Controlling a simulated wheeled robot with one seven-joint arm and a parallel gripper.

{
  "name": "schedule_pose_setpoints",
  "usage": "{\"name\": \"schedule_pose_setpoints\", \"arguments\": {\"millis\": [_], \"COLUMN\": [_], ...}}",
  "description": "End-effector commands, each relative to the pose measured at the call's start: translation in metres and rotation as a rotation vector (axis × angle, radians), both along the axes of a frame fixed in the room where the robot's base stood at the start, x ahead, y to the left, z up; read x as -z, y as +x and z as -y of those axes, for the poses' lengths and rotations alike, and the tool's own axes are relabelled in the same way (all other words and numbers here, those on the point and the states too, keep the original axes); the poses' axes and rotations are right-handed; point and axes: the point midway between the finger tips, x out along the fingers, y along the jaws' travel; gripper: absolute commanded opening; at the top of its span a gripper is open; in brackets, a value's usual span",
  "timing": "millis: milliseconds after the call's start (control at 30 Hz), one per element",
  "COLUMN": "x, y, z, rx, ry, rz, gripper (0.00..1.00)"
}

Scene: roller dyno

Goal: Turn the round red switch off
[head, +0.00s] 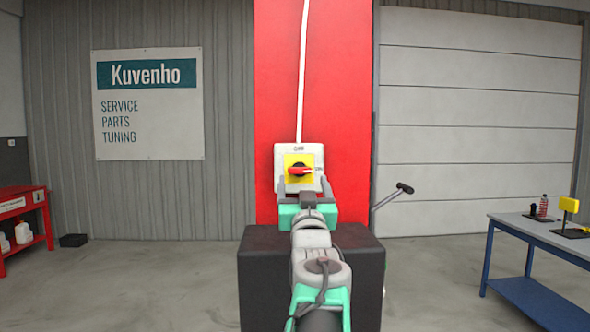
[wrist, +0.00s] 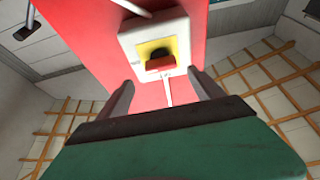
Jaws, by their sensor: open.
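The round red switch (head: 299,170) sits on a yellow plate in a pale switch box (head: 283,157) on a red pillar. Its red handle points right, level, towards small lettering that I cannot read surely. In the wrist view the switch (wrist: 160,63) lies ahead, between and beyond the fingers. My gripper (head: 304,184) is just below and in front of the switch in the head view. Its two fingers are apart, with nothing between them. In the wrist view the gripper (wrist: 162,95) appears clear of the switch; the exact gap is hard to judge.
A white conduit (head: 302,70) runs up the red pillar (head: 345,90) from the box. A dark block (head: 262,285) stands below, with a black-ended lever (head: 392,197) to its right. A blue-legged table (head: 540,228) is at right, a red shelf (head: 22,205) at left.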

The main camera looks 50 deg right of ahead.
Motion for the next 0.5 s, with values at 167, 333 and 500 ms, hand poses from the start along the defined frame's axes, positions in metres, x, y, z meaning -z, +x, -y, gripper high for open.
{"name": "schedule_pose_setpoints", "arguments": {"millis": [167, 333, 500], "x": [-0.018, -0.021, -0.019], "y": [0.023, 0.032, 0.032], "z": [0.024, 0.035, 0.035], "rx": [-0.004, -0.002, -0.001], "ry": [0.003, 0.002, 0.002], "rz": [-0.001, -0.001, -0.001], "gripper": [0.76, 0.76, 0.76]}}
